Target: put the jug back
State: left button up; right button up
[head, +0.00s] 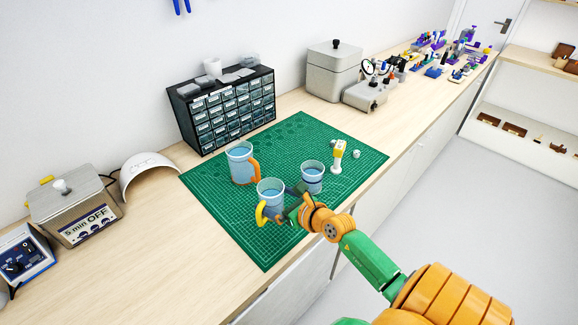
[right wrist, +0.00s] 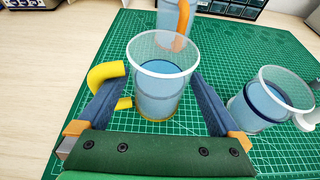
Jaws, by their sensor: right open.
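Two handled vessels stand upright on the green mat (head: 225,205); I cannot tell which one the task calls the jug. The taller, with an orange handle (head: 242,164), is farther back; its lower part shows in the right wrist view (right wrist: 172,22). The nearer one has a yellow handle (head: 270,200) and pale blue contents. My right gripper (head: 288,208) is open at this nearer vessel. In the right wrist view its fingers (right wrist: 155,88) lie either side of the vessel (right wrist: 160,95), the left one overlapping the yellow handle. Contact is unclear. My left gripper is out of view.
A handleless cup with a dark band (head: 312,178) stands close to the right of the gripper. A yellow-and-white item (head: 338,156) stands beyond it. A drawer cabinet (head: 222,108) stands behind the mat. The mat's left part is clear.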

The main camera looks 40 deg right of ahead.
jog(key=v, duration=0.9)
